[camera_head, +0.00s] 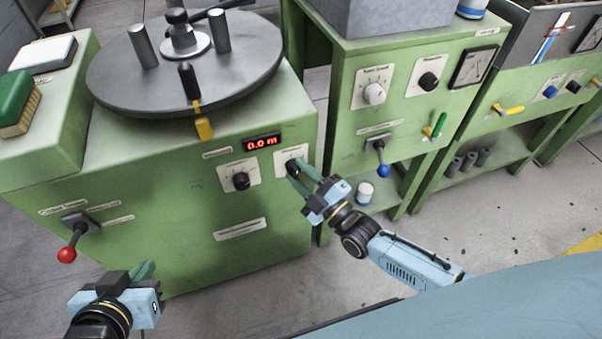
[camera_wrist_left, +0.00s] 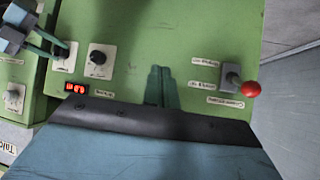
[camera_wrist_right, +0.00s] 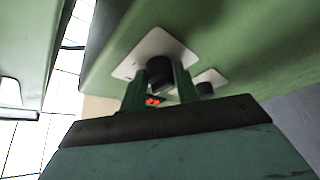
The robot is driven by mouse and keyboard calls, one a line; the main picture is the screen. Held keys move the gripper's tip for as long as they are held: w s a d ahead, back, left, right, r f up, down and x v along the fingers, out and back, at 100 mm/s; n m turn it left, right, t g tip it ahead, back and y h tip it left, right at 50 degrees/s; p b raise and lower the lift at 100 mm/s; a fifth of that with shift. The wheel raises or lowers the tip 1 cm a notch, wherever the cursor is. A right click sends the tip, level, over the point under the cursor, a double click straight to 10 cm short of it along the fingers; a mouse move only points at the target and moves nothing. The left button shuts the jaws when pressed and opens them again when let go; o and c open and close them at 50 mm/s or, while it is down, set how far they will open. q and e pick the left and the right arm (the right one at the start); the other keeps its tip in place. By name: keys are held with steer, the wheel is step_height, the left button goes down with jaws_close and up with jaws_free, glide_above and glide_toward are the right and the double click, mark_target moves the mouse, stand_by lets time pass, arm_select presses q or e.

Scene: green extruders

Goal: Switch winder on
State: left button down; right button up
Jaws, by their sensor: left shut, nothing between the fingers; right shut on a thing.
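The winder is the green cabinet (camera_head: 170,235) with a round grey turntable (camera_head: 230,65) on top and a red display (camera_head: 262,143) reading 0.0 m. Its front has a black knob (camera_head: 241,181) below the display and another black knob (camera_wrist_right: 160,72) on a white plate (camera_head: 291,158) to the right. My right gripper (camera_head: 296,168) is shut on that right-hand knob, one finger on each side; its fingers hide most of the knob in the head view. My left gripper (camera_head: 143,268) is shut and empty in front of the cabinet's lower front. It also shows in the left wrist view (camera_wrist_left: 161,75).
A lever with a red ball (camera_head: 67,254) sticks out at the cabinet's left front. A neighbouring green machine (camera_head: 400,110) has knobs, a gauge and a blue-ball lever (camera_head: 383,170). A green brush (camera_head: 17,100) lies at the far left. Floor is free at the right front.

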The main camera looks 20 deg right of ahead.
steer(key=m+t+h+b, duration=0.1)
steer(key=m, duration=0.2)
steer(key=m+t+h+b, duration=0.1)
steer(key=m, duration=0.3)
steer(key=m+t+h+b, duration=0.1)
steer(key=m+t, duration=0.1)
steer(key=m, duration=0.1)
steer(key=shift+a+f+m+h, duration=0.3)
steer(key=shift+f+m+h, duration=0.05)
steer(key=shift+m+h, duration=0.05)
steer(key=m+h, duration=0.2)
steer(key=m, duration=0.1)
steer(key=shift+a+t+b, duration=0.1)
steer(key=shift+t+b, duration=0.2)
steer(key=shift+b, duration=0.05)
arm_select(q)
steer(key=w+d+r+t+h, duration=0.1)
steer(key=w+d+r+t, duration=0.1)
steer(key=r+t, duration=0.3)
steer(key=w+d+r+t+h, duration=0.1)
steer(key=d+r+t+h, duration=0.1)
steer(key=r+t, duration=0.3)
steer(key=shift+w+r+m+h, duration=0.3)
steer(key=shift+w+r, duration=0.1)
steer(key=shift+r, duration=1.85)
arm_select(e)
steer(key=shift+a+m+h, duration=0.1)
steer(key=shift+m+h, duration=0.9)
steer(key=shift+m, duration=0.7)
